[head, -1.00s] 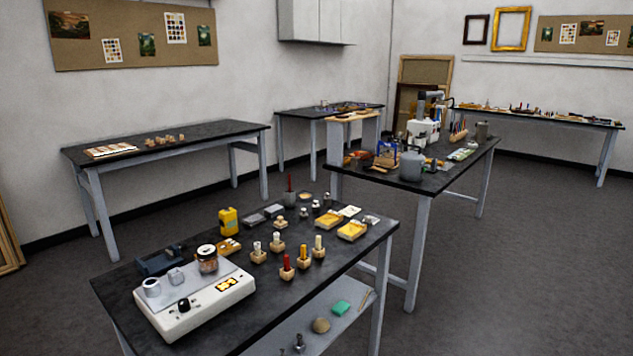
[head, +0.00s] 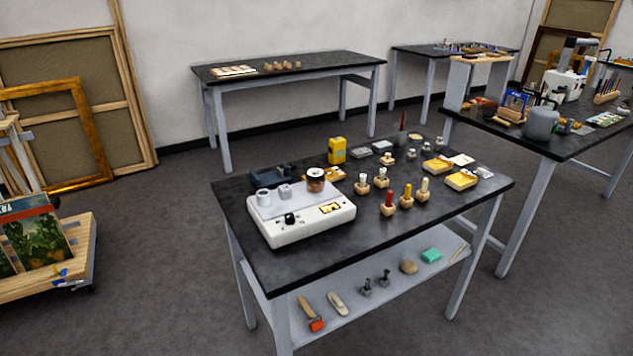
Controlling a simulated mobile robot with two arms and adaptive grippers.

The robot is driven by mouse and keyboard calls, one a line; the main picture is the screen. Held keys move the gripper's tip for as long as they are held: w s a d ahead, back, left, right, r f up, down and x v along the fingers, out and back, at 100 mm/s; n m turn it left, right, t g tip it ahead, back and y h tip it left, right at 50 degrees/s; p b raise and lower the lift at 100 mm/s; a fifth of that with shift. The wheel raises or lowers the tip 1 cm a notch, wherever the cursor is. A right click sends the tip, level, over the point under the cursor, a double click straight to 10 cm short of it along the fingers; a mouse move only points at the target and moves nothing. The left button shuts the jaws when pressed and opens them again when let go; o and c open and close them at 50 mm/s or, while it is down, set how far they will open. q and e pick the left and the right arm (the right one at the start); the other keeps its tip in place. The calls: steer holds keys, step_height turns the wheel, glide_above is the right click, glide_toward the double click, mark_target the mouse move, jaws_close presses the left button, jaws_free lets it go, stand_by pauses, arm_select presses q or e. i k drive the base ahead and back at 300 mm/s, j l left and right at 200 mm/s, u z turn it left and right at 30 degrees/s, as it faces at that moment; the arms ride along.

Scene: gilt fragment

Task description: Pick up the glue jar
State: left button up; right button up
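A small jar (head: 315,180) with brown contents and a pale lid stands upright on the white warmer box (head: 301,222); it looks like the glue jar. The warmer sits at the left of the near black-topped table (head: 390,235). A grey ring-shaped cup (head: 263,196) and a small grey piece (head: 285,191) stand beside the jar on the warmer. Neither of my grippers shows in the head view.
A yellow can (head: 337,150), wooden-based holders (head: 389,203) and yellow trays (head: 460,179) stand on the same table. A low wooden cart (head: 60,262) with paintings is at the left. A second table (head: 575,138) stands right. Floor between cart and table is clear.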

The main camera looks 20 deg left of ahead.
mark_target(315, 177)
steer(key=u, duration=0.3)
steer(key=i+l+u, duration=0.2)
steer(key=u, duration=0.2)
steer(key=i+l+u, duration=0.1)
steer(key=l+u, duration=0.7)
steer(key=i+l, duration=0.05)
